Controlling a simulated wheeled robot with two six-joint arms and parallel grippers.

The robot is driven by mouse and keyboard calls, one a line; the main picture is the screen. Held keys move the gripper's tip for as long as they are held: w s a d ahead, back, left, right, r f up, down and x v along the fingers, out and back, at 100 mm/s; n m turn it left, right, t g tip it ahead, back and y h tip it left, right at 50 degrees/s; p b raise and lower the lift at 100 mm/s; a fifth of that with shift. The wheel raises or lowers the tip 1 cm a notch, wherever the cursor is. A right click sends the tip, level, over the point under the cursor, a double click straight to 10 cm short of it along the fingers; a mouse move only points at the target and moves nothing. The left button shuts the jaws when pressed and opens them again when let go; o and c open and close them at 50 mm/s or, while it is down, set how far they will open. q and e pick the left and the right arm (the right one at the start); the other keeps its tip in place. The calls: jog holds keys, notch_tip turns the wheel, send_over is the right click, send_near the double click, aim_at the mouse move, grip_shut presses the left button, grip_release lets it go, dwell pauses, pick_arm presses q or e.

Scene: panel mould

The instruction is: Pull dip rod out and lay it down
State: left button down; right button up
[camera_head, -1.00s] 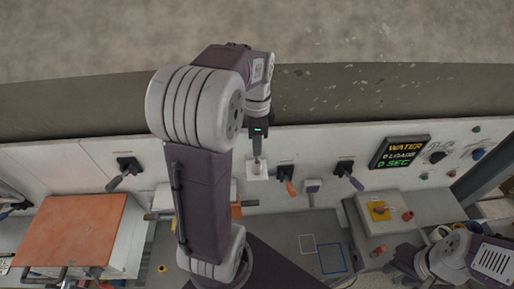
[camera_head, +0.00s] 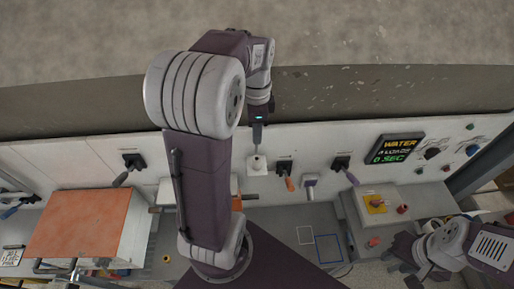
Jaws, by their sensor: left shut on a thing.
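My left gripper (camera_head: 258,125) is at the upper middle, above a small white block (camera_head: 257,166) on the pale panel. It is shut on the top of a thin grey piece, which I take to be the dip rod (camera_head: 257,145). The piece points down toward the block, upright or nearly so. I cannot tell whether its lower end is still inside the block. My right gripper (camera_head: 418,273) is at the lower right, small and partly cut off, and its jaws are not clear.
Several levers stand on the panel, including an orange-handled one (camera_head: 289,182) close by. A WATER display (camera_head: 396,148) is at the right. An orange-topped box (camera_head: 80,222) stands at the left. Blue (camera_head: 329,248) and white (camera_head: 305,235) outlined rectangles mark bare grey surface.

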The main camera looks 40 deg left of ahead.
pick_arm(q)
notch_tip(320, 180, up, 2)
jog(key=shift+r+p, duration=0.2)
jog(key=shift+p, duration=1)
jog(key=shift+r+p, duration=0.4)
jog(key=shift+r, duration=0.45)
